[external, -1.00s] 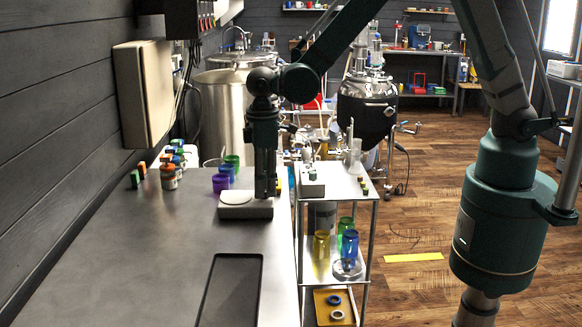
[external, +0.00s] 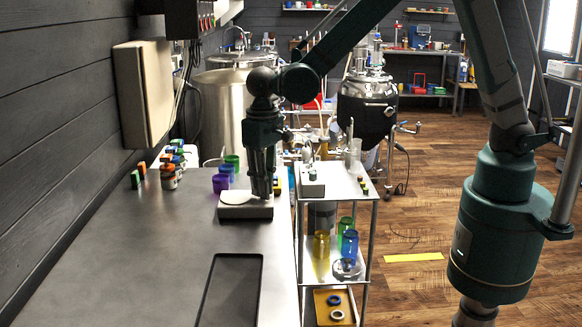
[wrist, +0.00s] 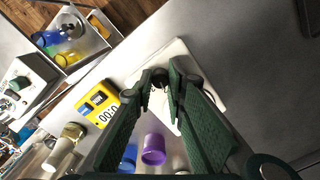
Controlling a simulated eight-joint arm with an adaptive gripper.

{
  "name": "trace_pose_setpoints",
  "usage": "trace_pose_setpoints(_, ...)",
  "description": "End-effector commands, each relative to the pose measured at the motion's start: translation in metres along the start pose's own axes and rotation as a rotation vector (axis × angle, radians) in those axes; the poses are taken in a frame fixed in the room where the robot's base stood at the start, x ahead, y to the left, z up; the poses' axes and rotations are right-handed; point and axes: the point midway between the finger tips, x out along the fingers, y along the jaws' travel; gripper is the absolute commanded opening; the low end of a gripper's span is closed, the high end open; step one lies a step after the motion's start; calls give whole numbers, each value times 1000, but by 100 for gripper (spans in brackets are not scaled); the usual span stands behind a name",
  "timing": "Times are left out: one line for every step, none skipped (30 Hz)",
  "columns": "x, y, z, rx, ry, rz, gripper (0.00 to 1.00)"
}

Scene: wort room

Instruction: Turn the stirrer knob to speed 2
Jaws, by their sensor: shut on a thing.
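The white stirrer (external: 236,212) stands on the metal bench, with a pale round plate (external: 236,196) on its top left. My gripper (external: 263,195) points straight down onto the stirrer's right part. In the wrist view the fingertips (wrist: 160,78) are closed in on a small dark knob (wrist: 157,75) on the white stirrer (wrist: 178,52). The fingers hide most of the knob, and I cannot read its pointer or any speed marks.
A yellow timer (wrist: 98,103) lies close beside the stirrer. Purple (external: 221,183), blue and green cups stand behind it. A cart (external: 340,190) stands right of the bench.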

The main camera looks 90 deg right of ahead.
Motion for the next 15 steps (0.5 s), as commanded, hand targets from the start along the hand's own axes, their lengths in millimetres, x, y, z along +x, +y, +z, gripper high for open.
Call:
trace_pose_setpoints(0,-1,0,22,1,-1,2)
trace_pose_setpoints(0,-1,0,34,1,-1,2)
trace_pose_setpoints(0,-1,0,50,1,-1,2)
trace_pose_setpoints(0,-1,0,60,1,-1,2)
trace_pose_setpoints(0,-1,0,69,1,-1,2)
trace_pose_setpoints(0,-1,-1,79,1,-1,2)
trace_pose_setpoints(0,-1,-1,85,1,-1,2)
trace_pose_setpoints(0,-1,-1,90,1,-1,2)
trace_pose_setpoints(0,-1,-1,94,1,-1,2)
trace_pose_setpoints(0,-1,-1,97,1,-1,2)
trace_pose_setpoints(0,-1,-1,99,1,-1,2)
trace_pose_setpoints(-1,-1,-1,101,1,-1,2)
trace_pose_setpoints(-1,-1,-1,102,1,-1,2)
trace_pose_setpoints(-1,-1,-1,102,1,-1,2)
trace_pose_setpoints(-1,-1,-1,102,1,-1,2)
